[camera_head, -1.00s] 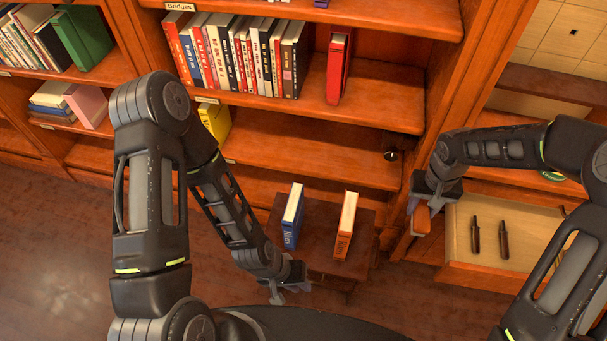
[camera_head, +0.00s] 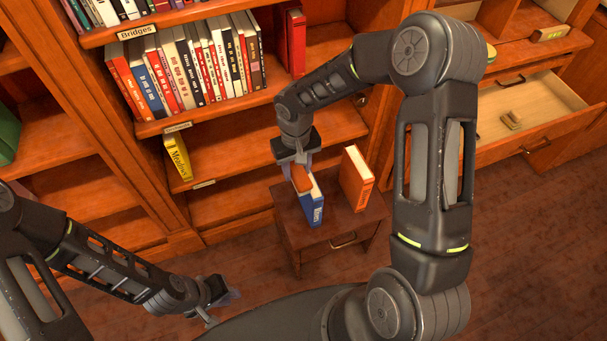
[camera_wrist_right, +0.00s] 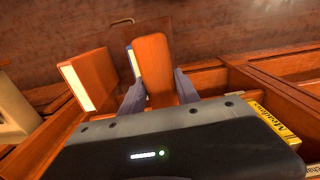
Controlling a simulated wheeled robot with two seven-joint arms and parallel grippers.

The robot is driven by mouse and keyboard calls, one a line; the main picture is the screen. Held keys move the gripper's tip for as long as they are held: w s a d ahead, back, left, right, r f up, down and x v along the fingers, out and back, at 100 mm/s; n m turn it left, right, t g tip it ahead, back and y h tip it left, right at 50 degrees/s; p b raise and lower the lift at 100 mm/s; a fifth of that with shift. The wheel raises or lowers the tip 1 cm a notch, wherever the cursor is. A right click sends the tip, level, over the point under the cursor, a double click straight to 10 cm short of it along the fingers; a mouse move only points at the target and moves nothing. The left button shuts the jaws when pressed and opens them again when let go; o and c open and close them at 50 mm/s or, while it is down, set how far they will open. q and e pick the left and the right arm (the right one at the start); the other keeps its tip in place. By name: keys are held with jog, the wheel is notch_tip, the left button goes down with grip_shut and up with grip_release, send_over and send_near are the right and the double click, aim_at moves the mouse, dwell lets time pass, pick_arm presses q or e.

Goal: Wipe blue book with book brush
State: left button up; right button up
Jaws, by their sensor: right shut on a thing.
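The blue book (camera_head: 312,210) stands upright on a small wooden side table (camera_head: 345,226), its white page edge on top. My right gripper (camera_head: 297,160) is shut on the book brush (camera_head: 301,180), an orange-brown wooden block, and holds it at the top of the blue book. In the right wrist view the brush (camera_wrist_right: 153,68) sits between the fingers and covers most of the blue book (camera_wrist_right: 129,62). Brush and book look touching or very near; bristles are hidden. My left gripper (camera_head: 214,297) is low at the left, away from the table; its fingers are unclear.
An orange book (camera_head: 356,180) stands on the table just right of the blue book. A bookcase with a row of books (camera_head: 190,68) and a yellow book (camera_head: 176,157) is behind. An open drawer (camera_head: 530,112) is at the right. Floor in front is clear.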

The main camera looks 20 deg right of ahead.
jog(key=shift+d, duration=0.1)
jog(key=n, duration=0.1)
jog(key=n+b, duration=0.1)
jog(key=d+n, duration=0.1)
jog(key=shift+s, duration=0.25)
jog(key=s+d+n+b, duration=0.1)
jog(key=n, duration=0.4)
jog(key=s+d+r+n+b, duration=0.1)
jog(key=n+b, duration=0.1)
jog(key=n, duration=0.2)
jog(key=s+d+n+b, duration=0.1)
jog(key=n, duration=0.4)
jog(key=shift+s+d+r+n+b, duration=0.1)
jog(key=shift+d+r+n+b, duration=0.05)
jog(key=shift+n+b, duration=0.2)
